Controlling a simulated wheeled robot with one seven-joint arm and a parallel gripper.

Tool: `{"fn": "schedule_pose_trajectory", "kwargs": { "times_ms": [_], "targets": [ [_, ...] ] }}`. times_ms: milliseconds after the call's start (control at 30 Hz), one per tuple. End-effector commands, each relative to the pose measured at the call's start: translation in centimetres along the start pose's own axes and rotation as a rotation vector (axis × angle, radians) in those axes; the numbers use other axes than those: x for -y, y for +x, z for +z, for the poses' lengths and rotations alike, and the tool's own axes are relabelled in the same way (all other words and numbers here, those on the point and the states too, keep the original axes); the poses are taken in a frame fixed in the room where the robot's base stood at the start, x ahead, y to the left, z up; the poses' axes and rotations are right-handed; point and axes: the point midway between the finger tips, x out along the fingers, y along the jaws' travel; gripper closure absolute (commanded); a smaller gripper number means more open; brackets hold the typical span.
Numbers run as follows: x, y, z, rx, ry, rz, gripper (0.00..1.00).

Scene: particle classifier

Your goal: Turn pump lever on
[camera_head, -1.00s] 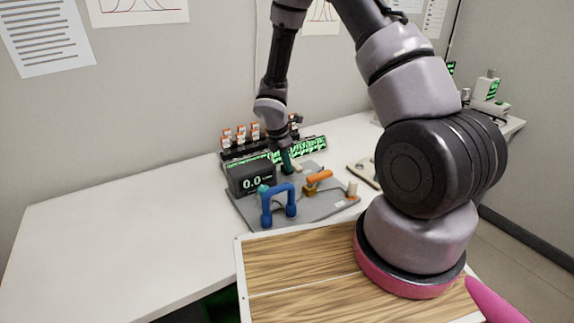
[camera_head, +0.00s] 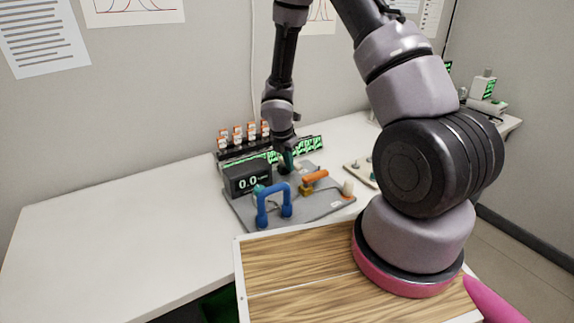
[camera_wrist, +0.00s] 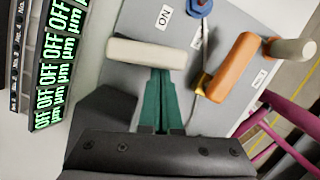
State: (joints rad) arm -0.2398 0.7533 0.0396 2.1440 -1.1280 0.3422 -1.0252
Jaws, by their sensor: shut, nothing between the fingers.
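My gripper (camera_wrist: 162,75) is shut and empty, with its two green fingers together. In the wrist view its fingertips are right at a beige bar-shaped lever (camera_wrist: 145,53); I cannot tell whether they touch it. An "ON" label (camera_wrist: 163,17) lies beyond this lever on the grey panel. An orange lever (camera_wrist: 232,66) on a brass valve stands right of the fingers, with a pale knob beside its end. In the head view my gripper (camera_head: 289,160) is low over the panel, behind the orange lever (camera_head: 314,176). The beige lever is mostly hidden there.
The grey panel (camera_head: 243,209) also bears a blue handle (camera_head: 273,190) in front and a black display (camera_head: 247,180) reading 0.0. A row of orange-capped bottles (camera_head: 238,133) and green "OFF" displays (camera_wrist: 62,60) stand behind. The white table's left side (camera_head: 100,235) is clear.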

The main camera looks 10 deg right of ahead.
Motion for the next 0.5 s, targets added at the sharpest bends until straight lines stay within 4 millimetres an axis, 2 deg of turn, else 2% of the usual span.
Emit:
{"fn": "schedule_pose_trajectory", "kwargs": {
  "times_ms": [500],
  "targets": [
    [0.9,0.7,2.8,0.001,-0.480,0.118,1.00]
  ]
}}
